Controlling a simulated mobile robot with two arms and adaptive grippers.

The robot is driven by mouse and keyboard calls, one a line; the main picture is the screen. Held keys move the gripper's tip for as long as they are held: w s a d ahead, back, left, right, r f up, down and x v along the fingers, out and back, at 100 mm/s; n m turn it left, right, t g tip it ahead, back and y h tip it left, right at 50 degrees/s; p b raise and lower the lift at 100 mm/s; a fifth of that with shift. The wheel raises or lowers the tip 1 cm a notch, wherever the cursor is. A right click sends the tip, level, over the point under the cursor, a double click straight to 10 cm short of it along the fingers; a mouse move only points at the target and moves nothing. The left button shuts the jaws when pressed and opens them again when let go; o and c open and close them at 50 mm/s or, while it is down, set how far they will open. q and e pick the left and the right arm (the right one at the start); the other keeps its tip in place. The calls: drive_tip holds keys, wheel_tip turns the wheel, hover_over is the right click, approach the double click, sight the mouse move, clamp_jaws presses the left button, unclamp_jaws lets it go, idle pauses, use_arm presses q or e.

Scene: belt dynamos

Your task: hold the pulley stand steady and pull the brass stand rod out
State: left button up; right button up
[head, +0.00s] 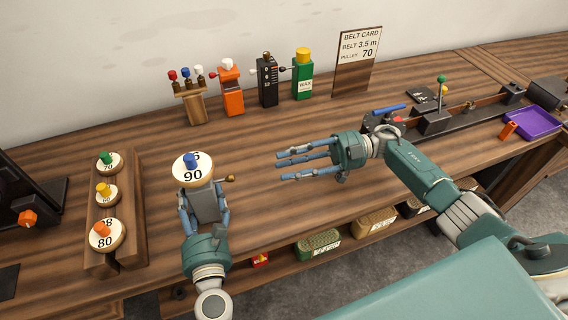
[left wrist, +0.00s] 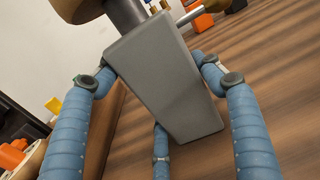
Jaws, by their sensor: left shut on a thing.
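The pulley stand (head: 205,204) is a grey block standing on the bench, with a cream pulley marked 90 (head: 193,175) and a blue knob on top. The brass stand rod (head: 230,178) sticks out of its right side, its knobbed end free; the rod also shows in the left wrist view (left wrist: 190,15). My left gripper (head: 204,214) is shut on the stand, its fingers around the grey block (left wrist: 165,75). My right gripper (head: 281,163) is open and empty, fingers pointing left, apart from the rod and to its right.
A wooden rack (head: 127,205) with several numbered pulleys stands at the left. A purple tray (head: 533,123) lies at the right. Bench between the grippers is clear.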

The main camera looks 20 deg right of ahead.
use_arm(q)
drive_tip(key=shift+d+f, duration=0.1)
drive_tip(key=shift+f, duration=0.05)
drive_tip(key=o, duration=1.9)
drive_tip(key=shift+o, duration=0.4)
